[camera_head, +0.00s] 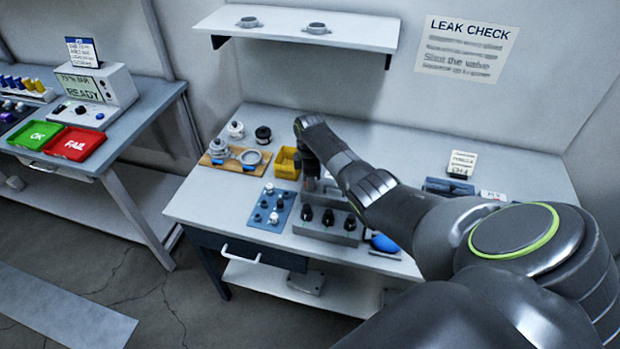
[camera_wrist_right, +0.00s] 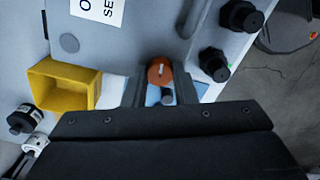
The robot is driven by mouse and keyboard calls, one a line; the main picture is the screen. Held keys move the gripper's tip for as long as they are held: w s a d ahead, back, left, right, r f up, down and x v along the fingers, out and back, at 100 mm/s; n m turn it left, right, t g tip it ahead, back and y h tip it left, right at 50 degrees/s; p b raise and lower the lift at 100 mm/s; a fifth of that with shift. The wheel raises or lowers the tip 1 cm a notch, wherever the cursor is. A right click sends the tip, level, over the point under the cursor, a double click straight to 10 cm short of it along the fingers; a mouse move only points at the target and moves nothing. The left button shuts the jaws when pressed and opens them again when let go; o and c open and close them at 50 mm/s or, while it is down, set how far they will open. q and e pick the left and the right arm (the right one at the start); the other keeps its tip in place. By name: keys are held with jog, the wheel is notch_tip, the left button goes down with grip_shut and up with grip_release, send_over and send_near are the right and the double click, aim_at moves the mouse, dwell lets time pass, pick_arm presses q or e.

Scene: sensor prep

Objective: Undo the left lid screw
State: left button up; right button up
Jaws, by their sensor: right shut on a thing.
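An orange-red screw head (camera_wrist_right: 160,72) with a pale slot shows in the right wrist view, at the edge of a grey lidded box (camera_wrist_right: 125,50). I take it to be the left lid screw. My right gripper (camera_wrist_right: 160,90) is shut on it, with one dark finger on each side. In the head view my right gripper (camera_head: 312,181) points down at the back left of the grey box (camera_head: 347,236); the screw is hidden there, and my arm covers part of the box. I cannot tell whether the screw is still seated. My left gripper is not in view.
Black knobs (camera_wrist_right: 214,62) stand along the box front. A yellow bin (camera_head: 287,163) is close to the left of my gripper. A blue tray (camera_head: 260,214) with small fittings and a wooden board (camera_head: 215,165) lie left.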

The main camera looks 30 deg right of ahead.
jog(key=n, duration=0.4)
jog(key=shift+n, duration=0.4)
jog(key=n, duration=0.3)
jog(key=shift+n, duration=0.3)
jog(key=n, duration=0.4)
jog(key=shift+n, duration=1.8)
jog(key=shift+b, duration=0.3)
jog(key=o, duration=1)
